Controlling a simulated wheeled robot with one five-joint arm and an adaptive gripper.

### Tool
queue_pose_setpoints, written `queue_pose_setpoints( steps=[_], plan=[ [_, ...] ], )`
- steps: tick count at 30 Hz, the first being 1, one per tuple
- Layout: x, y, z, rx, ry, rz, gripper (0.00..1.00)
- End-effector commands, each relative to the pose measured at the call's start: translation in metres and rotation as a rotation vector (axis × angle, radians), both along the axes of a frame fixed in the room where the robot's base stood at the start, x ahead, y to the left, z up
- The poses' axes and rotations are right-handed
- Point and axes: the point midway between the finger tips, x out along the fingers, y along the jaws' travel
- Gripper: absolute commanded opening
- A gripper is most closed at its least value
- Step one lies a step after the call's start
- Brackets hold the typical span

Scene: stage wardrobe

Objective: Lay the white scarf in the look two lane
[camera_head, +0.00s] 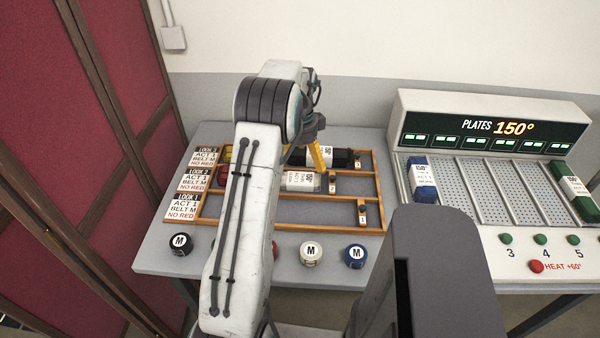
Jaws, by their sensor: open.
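A rolled white scarf (292,181) with a printed label lies in the middle lane of the wooden rack (290,225), beside the lane's small dark tag. The middle lane's card (194,179) seems to read look 2, though the print is small. My gripper (319,170) has yellow fingers and is over the right part of the white scarf. It is open; I cannot tell whether a finger touches the scarf. My arm hides part of the rack's left side and of the gripper.
A black roll (343,158) lies in the top lane; a red roll (222,175) is at the middle lane's left. Rolled belts marked M, black (181,244), white (312,253) and blue (355,256), stand in front. A hot-plate unit (490,130) reading 150° stands at right.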

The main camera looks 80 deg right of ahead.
Motion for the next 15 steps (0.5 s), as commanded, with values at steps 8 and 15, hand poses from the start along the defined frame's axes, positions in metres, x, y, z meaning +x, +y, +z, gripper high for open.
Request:
queue_pose_setpoints(
  steps=[8, 15],
  plan=[
    [0.0, -0.001, 0.031, -0.001, 0.0, 0.0, 0.99],
    [0.0, 0.0, 0.038, 0.0, 0.0, 0.0, 0.99]
  ],
)
